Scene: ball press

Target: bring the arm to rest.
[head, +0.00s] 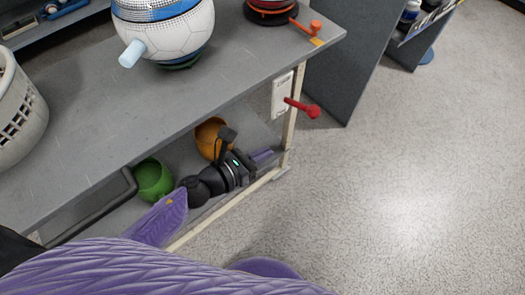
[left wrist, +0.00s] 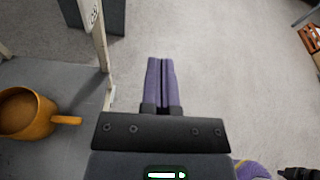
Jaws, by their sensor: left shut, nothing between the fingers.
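My left gripper (head: 264,155) is at the front right end of the workbench, beside the lower shelf and below the top's edge. In the left wrist view its two purple fingers (left wrist: 161,78) are pressed together, with nothing between them, pointing over bare floor. My left arm (head: 165,215) comes in from the left to it.
The grey bench top (head: 110,115) carries a ball-shaped object (head: 175,35) and a pale basket (head: 15,110). A red lever (head: 302,107) juts from the bench's end. An orange mug (head: 207,135) and green mug (head: 150,180) sit on the lower shelf. Floor at right is clear.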

